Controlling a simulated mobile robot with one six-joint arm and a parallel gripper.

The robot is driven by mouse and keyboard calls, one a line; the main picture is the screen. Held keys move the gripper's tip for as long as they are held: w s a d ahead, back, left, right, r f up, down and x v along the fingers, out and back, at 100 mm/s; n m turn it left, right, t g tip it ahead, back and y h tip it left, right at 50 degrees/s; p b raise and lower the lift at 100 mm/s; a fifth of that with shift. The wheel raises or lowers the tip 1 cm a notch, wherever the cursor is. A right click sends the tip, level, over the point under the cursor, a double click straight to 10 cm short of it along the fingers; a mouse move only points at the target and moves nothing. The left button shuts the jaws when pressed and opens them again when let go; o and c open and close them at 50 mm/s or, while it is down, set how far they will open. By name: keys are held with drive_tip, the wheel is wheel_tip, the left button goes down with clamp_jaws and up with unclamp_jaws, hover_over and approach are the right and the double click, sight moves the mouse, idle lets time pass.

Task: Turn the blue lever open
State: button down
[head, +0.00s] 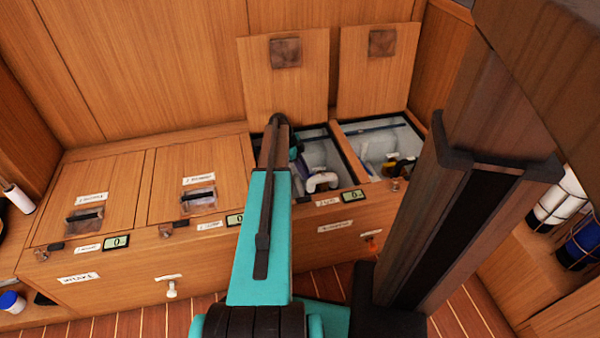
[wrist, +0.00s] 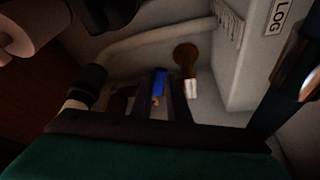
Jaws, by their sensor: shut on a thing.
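The blue lever (wrist: 159,82) shows in the wrist view as a small bright blue piece near the middle. My gripper (wrist: 161,97) has its two dark fingers on either side of it and is shut on it. How far the lever is turned cannot be told. In the head view my teal arm reaches down into an open locker compartment (head: 317,142). The arm hides the fingers and the lever there.
A pale pipe (wrist: 150,42) and a brown knob (wrist: 186,54) are close to the fingers. A white LOG box (wrist: 238,50) stands to the right. Two raised lids (head: 288,85) (head: 377,65) lean against the back wall. The left lids (head: 182,170) are closed.

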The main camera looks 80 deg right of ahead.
drive_tip(key=c, duration=1.7)
unclamp_jaws()
drive_tip(key=shift+s, duration=0.15)
drive_tip(key=shift+r, duration=0.1)
drive_tip(key=p+v, duration=0.4)
drive_tip(key=v, duration=0.9)
drive_tip(key=shift+r, duration=0.3)
